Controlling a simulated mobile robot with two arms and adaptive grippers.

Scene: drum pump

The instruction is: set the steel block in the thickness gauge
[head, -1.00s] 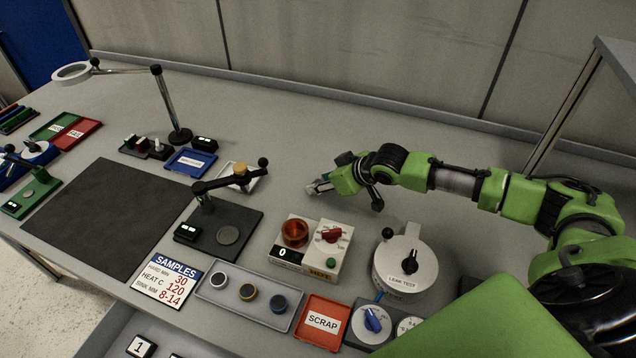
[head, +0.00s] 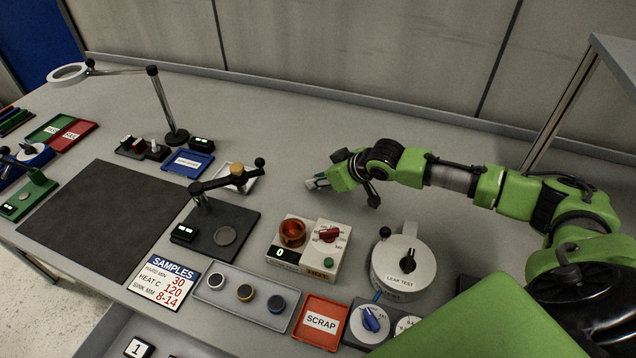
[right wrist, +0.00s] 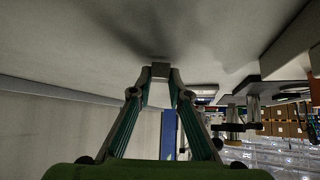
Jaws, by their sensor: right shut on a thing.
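My right gripper (head: 325,181) is shut on a small grey steel block. In the head view the block is small and partly hidden by the fingers. Two stands could be the thickness gauge, and I cannot tell which. One is a black stand (head: 240,217) with a swing arm, a round grey plate and a small display. The other is a green stand (head: 37,196) with a display at the far left. My left gripper is not in view.
A grey tray (head: 212,295) and red scrap tray (head: 310,339) lie in front.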

